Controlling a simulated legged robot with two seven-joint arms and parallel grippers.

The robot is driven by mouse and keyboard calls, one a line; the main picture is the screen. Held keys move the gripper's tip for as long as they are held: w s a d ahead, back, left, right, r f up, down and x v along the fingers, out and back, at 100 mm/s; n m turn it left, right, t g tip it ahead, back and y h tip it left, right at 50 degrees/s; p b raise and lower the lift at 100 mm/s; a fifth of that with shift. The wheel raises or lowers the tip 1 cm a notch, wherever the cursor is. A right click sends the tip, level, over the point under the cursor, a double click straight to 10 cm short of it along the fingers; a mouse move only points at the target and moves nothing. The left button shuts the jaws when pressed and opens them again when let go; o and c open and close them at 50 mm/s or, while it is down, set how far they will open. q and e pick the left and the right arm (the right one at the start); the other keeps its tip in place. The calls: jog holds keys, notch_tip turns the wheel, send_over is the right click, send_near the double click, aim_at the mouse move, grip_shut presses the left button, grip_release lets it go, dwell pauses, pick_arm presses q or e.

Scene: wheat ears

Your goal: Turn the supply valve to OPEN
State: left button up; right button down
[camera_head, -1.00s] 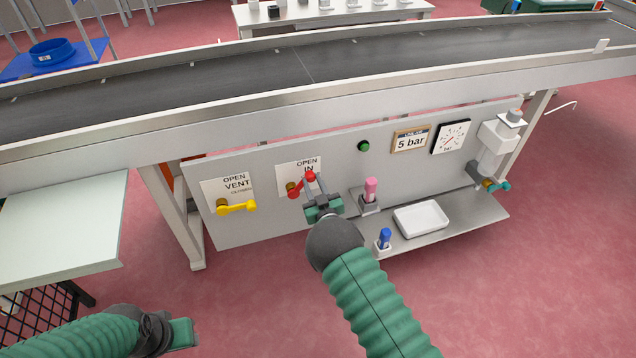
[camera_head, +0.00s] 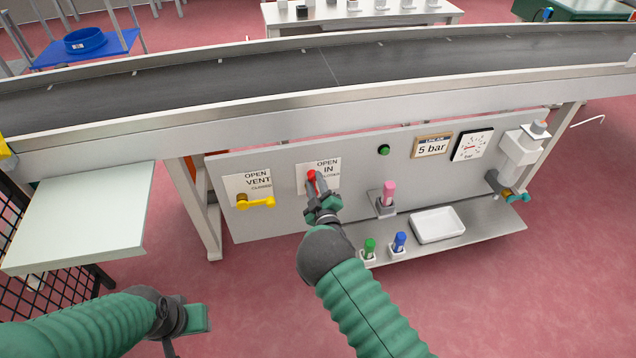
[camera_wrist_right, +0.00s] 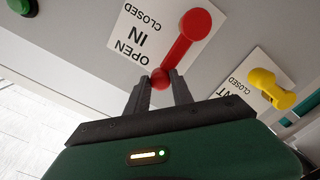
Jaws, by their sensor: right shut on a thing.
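The supply valve is the red lever (camera_head: 312,180) beside the IN label (camera_head: 331,165) on the grey panel. In the right wrist view the red lever (camera_wrist_right: 186,40) slants from its pivot to a ball end, toward the OPEN word on the upside-down label (camera_wrist_right: 150,30). My right gripper (camera_head: 318,193) is shut on the lever's ball end; its dark fingertips (camera_wrist_right: 161,84) sit on either side of it. The gripper hides part of the lever in the head view. My left gripper (camera_head: 195,318) is at lower left, away from the panel; its fingers do not show clearly.
A yellow VENT lever (camera_head: 256,202) is left of the red one, pointing toward CLOSED. The conveyor (camera_head: 330,68) runs above.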

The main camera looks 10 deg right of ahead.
jog(key=shift+s+a+f, duration=0.1)
jog(key=shift+a+f, duration=0.1)
jog(key=c, duration=1.2)
grip_release()
jog(key=shift+o, duration=0.5)
jog(key=shift+r, duration=0.1)
pick_arm(q)
jog(key=shift+f, duration=0.1)
pick_arm(e)
jog(key=shift+d, duration=0.1)
